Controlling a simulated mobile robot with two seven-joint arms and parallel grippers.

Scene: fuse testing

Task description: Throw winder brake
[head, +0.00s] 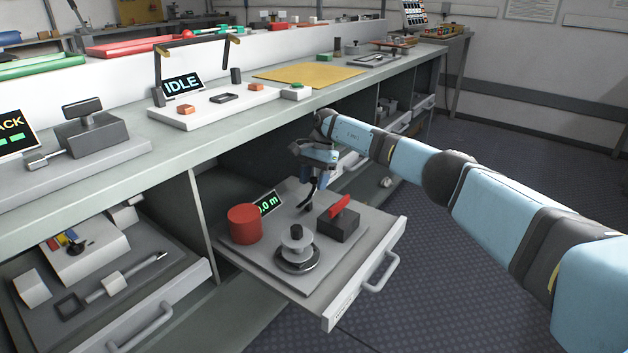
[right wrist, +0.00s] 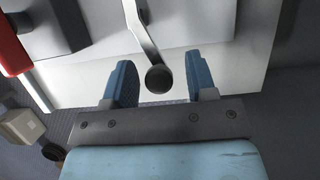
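The open drawer (head: 369,285) holds the winder. A dark grey block (head: 338,225) with a red lever (head: 340,206), which looks like the brake, sits on its right side. The lever slants up to the right. In the right wrist view, the red lever (right wrist: 10,48) and dark block (right wrist: 45,22) are at the upper left, left of the fingers. My right gripper (right wrist: 162,85) is open, its blue fingers on either side of a dark round knob (right wrist: 159,79) on a metal crank arm. In the head view, the right gripper (head: 314,184) is above the drawer's back.
A red cylinder (head: 244,224), a green-lettered display (head: 268,204) and a grey spool (head: 296,247) share the drawer. Another open drawer (head: 150,310) is at lower left. The workbench (head: 205,135) overhangs behind. The floor at right is clear.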

